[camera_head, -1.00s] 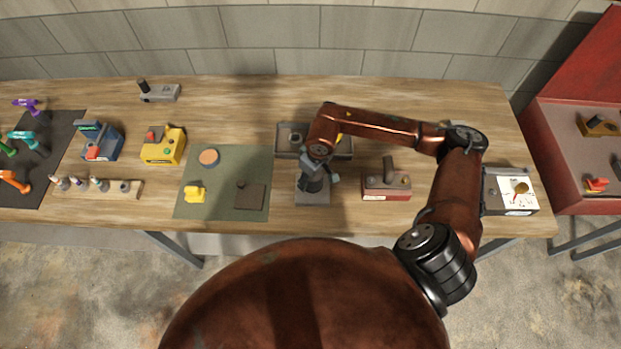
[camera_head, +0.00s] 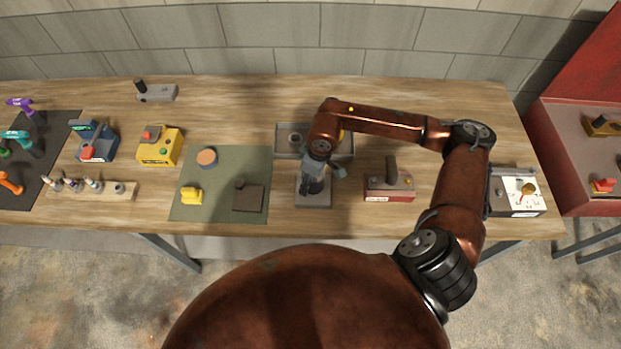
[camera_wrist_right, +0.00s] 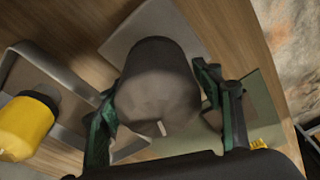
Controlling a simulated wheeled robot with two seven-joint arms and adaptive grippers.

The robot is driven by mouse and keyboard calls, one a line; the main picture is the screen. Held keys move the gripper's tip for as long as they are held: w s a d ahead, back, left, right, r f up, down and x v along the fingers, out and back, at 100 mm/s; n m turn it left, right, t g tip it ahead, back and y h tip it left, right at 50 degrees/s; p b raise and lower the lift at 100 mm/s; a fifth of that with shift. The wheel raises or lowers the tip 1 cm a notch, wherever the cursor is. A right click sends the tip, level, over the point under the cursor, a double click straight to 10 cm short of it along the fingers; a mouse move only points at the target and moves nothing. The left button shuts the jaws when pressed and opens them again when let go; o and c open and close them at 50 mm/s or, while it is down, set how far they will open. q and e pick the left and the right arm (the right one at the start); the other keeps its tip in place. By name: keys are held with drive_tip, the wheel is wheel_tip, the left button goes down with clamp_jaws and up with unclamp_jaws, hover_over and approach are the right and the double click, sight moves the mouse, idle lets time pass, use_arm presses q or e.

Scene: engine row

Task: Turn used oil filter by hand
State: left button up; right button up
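The used oil filter (camera_wrist_right: 155,90) is a dark grey cylinder on a light grey base plate (camera_head: 313,201), seen close up in the right wrist view. In the head view my right gripper and wrist cover most of it. My right gripper (camera_wrist_right: 163,100) is over it, with one green finger on each side. The left finger lies against or very near its side. A small gap seems to show by the right finger, so I cannot tell whether both touch. A small pale mark shows on the filter. My left gripper is not in view.
Behind the plate is a grey tray (camera_head: 284,143), holding a yellow part with a black cap (camera_wrist_right: 25,122). A green mat (camera_head: 219,214) with small parts lies left. A red-and-grey box with an upright handle (camera_head: 389,188) stands close right. Bare wood lies left of the tray.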

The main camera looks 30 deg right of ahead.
drive_tip(key=shift+o, duration=1)
